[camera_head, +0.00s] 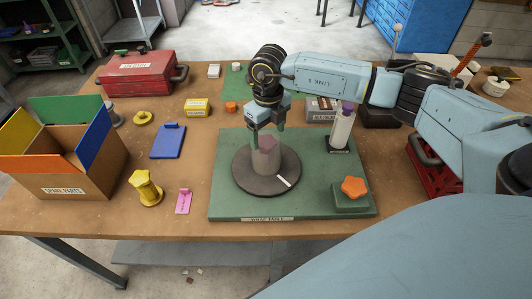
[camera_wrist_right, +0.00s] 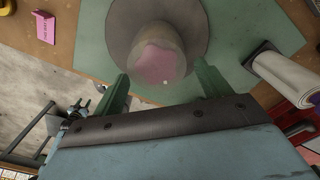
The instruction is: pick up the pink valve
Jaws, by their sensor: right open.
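The pink valve (camera_head: 265,143) is a star-shaped knob on the grey round turntable (camera_head: 244,181), which sits on the green wrap table board (camera_head: 225,205). The valve looks dull, as if seen through a smoky cover around it. In the right wrist view the pink star (camera_wrist_right: 158,64) lies between and beyond my fingers. My right gripper (camera_head: 266,134) points down just above it, open, one finger to each side, with nothing held. I cannot tell whether the fingers touch the cover. My left gripper is not in view.
An orange star knob (camera_head: 353,187) sits on a green block at the board's front right. A white roll (camera_head: 342,128) stands behind it. A pink bracket (camera_head: 183,201), yellow part (camera_head: 145,188), blue plate (camera_head: 168,141) and spare parts box (camera_head: 75,172) are to the left.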

